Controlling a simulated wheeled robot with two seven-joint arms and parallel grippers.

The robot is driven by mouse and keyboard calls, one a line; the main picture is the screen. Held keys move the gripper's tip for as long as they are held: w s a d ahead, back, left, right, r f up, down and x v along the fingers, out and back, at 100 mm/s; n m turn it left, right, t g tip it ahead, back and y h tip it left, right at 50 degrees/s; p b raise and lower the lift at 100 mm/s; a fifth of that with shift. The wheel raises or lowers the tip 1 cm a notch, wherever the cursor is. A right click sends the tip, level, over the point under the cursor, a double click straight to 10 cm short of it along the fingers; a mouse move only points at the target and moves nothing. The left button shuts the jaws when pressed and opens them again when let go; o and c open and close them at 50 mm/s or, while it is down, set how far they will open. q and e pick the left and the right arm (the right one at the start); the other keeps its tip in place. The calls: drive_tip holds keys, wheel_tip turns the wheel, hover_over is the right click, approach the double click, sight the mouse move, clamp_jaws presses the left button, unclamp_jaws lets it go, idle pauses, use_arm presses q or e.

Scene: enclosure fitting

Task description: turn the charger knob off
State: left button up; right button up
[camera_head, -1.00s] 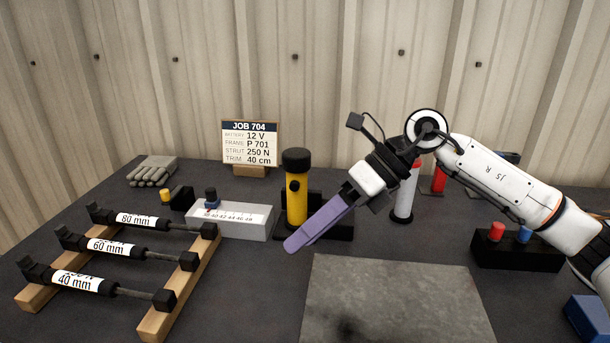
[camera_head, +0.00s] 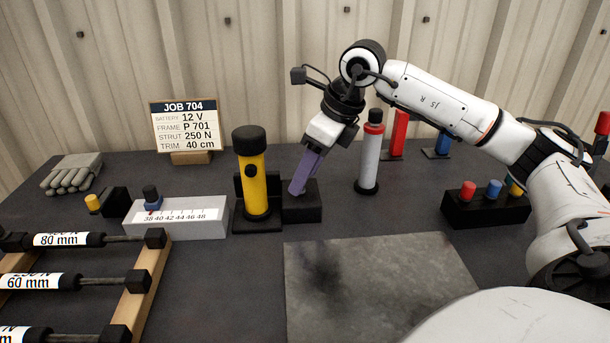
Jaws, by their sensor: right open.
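A black block (camera_head: 303,208) stands right beside the yellow cylinder (camera_head: 254,190), which has a black cap and sits in a black stand (camera_head: 257,225). I cannot make out a charger knob clearly; my fingers cover part of the block's top. My right gripper (camera_head: 299,190) is open, with purple fingers pointing down at the black block. Whether the fingertips touch the block or have a knob between them, I cannot tell. My left gripper is not in view.
A white scale block (camera_head: 178,222) with a blue knob (camera_head: 151,196) and a strut rack (camera_head: 142,290) stand left. A white cylinder with a red top (camera_head: 370,160) stands right of the gripper. A black box with coloured buttons (camera_head: 486,210) is farther right. The grey plate (camera_head: 380,290) in front is bare.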

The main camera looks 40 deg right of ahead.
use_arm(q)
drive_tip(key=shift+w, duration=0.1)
use_arm(e)
drive_tip(key=shift+w+f, duration=0.2)
drive_tip(key=shift+f, duration=0.2)
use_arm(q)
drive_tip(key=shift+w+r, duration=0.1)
use_arm(e)
drive_tip(key=c, duration=1)
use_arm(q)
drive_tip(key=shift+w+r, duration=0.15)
use_arm(e)
drive_tip(key=shift+c, duration=0.2)
